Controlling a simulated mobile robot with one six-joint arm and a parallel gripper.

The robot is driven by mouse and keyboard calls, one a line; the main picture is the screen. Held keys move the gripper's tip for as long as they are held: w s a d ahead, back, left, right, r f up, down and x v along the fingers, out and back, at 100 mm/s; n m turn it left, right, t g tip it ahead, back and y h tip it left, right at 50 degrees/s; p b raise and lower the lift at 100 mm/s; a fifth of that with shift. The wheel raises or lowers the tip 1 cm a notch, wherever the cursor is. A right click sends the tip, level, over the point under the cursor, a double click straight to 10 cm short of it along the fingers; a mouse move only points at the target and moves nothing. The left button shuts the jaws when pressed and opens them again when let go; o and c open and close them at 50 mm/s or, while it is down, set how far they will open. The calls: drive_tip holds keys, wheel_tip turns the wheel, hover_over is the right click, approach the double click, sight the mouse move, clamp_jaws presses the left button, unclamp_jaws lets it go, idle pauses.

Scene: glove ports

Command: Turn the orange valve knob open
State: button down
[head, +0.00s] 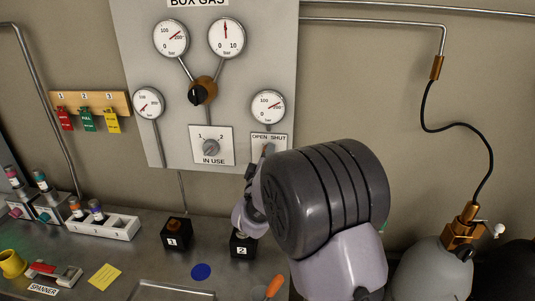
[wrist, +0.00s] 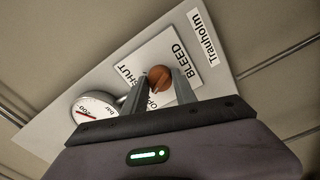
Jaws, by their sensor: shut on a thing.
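The orange valve knob (wrist: 159,76) is a round, brownish-orange piece on a white plate (wrist: 180,50) lettered BLEED, with SHUT and a partly covered OPEN. My gripper (wrist: 162,84) has one finger on each side of the knob and is shut on it. In the head view my gripper (head: 266,156) is at the OPEN SHUT plate (head: 260,138), low on the right of the grey gas panel. There the knob is hidden behind my gripper and wrist. I cannot tell the knob's exact angle.
The gas panel (head: 195,55) also carries several dials, a brown and black regulator knob (head: 202,92) and an IN USE selector (head: 211,147). Black blocks 1 (head: 175,234) and 2 (head: 243,245) stand on the bench below. A gas cylinder (head: 432,271) stands at right.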

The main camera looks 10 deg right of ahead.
drive_tip(key=shift+n+p, duration=0.7)
drive_tip(key=shift+n, duration=1.2)
drive_tip(key=c, duration=1)
unclamp_jaws()
drive_tip(key=v, duration=1.7)
drive_tip(key=shift+s, duration=0.2)
